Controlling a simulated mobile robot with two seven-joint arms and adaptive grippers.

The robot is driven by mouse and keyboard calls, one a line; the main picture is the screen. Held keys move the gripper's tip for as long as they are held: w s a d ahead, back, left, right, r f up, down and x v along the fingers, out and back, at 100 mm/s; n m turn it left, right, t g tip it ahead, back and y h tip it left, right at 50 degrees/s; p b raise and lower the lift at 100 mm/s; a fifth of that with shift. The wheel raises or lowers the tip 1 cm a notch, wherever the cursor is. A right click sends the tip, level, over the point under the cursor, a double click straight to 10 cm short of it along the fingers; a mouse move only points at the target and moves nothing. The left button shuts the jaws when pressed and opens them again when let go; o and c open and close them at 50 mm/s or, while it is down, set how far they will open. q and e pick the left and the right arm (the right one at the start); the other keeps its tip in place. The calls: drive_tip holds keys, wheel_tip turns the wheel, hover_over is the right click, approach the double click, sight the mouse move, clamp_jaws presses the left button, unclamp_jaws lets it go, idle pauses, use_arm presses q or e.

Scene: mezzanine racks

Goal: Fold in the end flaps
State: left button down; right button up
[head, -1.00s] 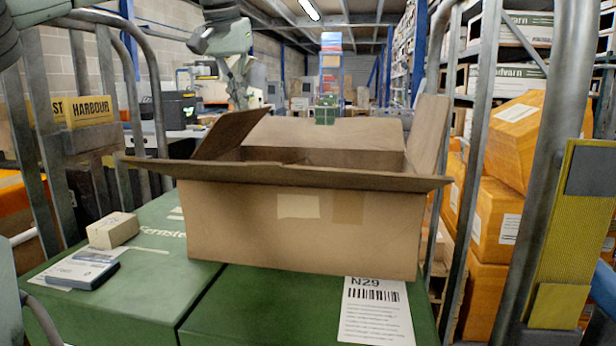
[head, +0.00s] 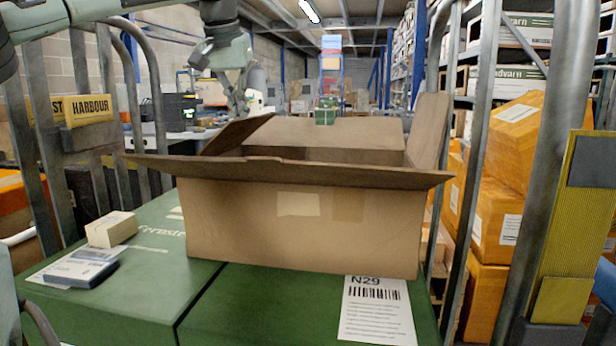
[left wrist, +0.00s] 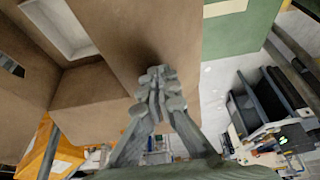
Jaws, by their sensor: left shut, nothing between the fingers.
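An open cardboard box (head: 380,235) stands upright on green boxes. Its wide front flap (head: 340,174) sticks out toward me. The back flap (head: 330,132) stands up. The left end flap (head: 230,137) slants up and to the right, and the right end flap (head: 430,128) stands nearly upright. The box's inside is mostly hidden. My left gripper (head: 239,106) is shut and empty, just behind the left end flap. In the left wrist view its closed fingertips (left wrist: 155,80) are at a brown cardboard panel (left wrist: 125,40); touching or just apart, I cannot tell. My right gripper is out of view.
The green boxes (head: 95,305) carry a small carton (head: 111,230), a dark flat packet (head: 92,275) and a label sheet (head: 377,315). Metal cage posts (head: 545,190) stand on both sides. Orange cartons (head: 495,220) are stacked at right.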

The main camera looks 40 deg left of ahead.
use_arm(q)
wheel_tip(320, 180, down, 6)
drive_tip(key=b, duration=0.1)
drive_tip(key=shift+f, duration=0.15)
idle(1.6)
wheel_tip(320, 180, up, 4)
drive_tip(key=p, duration=0.3)
drive_tip(key=shift+f+p, duration=0.25)
drive_tip(key=shift+p, duration=0.05)
wheel_tip(320, 180, up, 10)
drive_tip(key=shift+b, duration=0.4)
